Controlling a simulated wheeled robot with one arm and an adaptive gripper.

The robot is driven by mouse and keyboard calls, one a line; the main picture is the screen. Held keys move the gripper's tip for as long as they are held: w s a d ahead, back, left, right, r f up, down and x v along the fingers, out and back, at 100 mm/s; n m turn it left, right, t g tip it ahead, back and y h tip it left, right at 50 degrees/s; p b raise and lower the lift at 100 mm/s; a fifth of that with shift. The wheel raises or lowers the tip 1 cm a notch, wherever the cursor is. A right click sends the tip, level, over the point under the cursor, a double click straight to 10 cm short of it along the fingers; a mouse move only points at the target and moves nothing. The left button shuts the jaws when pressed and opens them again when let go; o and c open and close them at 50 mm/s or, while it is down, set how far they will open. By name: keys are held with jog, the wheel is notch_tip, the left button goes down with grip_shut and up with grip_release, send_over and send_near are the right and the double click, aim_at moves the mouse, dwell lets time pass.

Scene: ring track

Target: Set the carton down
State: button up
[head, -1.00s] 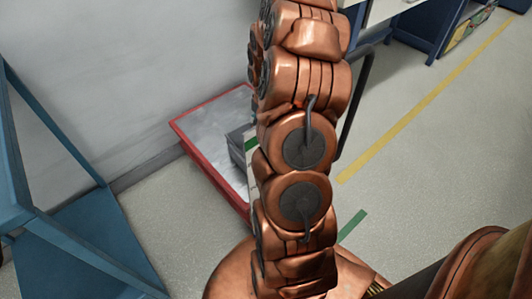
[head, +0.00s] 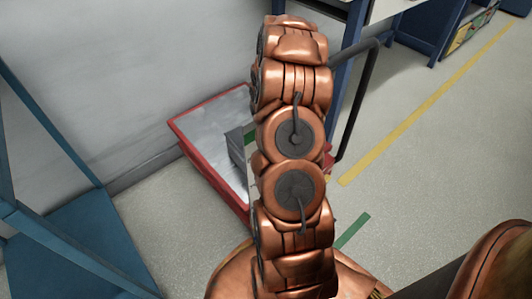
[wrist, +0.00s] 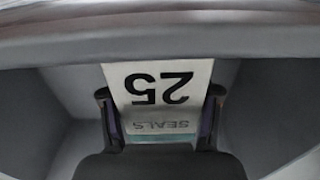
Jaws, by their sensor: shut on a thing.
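The carton (wrist: 158,75) shows in the wrist view as a white face printed "25" and "SEALS", upside down in the picture. My gripper (wrist: 160,100) is shut on it, with one dark finger at each side. Grey walls surround the carton and fingers in the wrist view; I cannot tell whether the carton touches them or what it rests on.
A red-rimmed cart (head: 204,166) with a grey deck stands by the wall. A grey object (head: 236,147) with green and white parts sits on it, half hidden by my arm. A blue frame (head: 62,240) stands at left. Floor with a yellow line (head: 420,115) is clear at right.

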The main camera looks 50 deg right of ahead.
jog(key=o, duration=1.2)
jog(key=shift+f, duration=0.1)
jog(key=shift+o, duration=0.2)
notch_tip(320, 180, up, 12)
jog(key=p, duration=0.3)
jog(key=shift+p, duration=0.3)
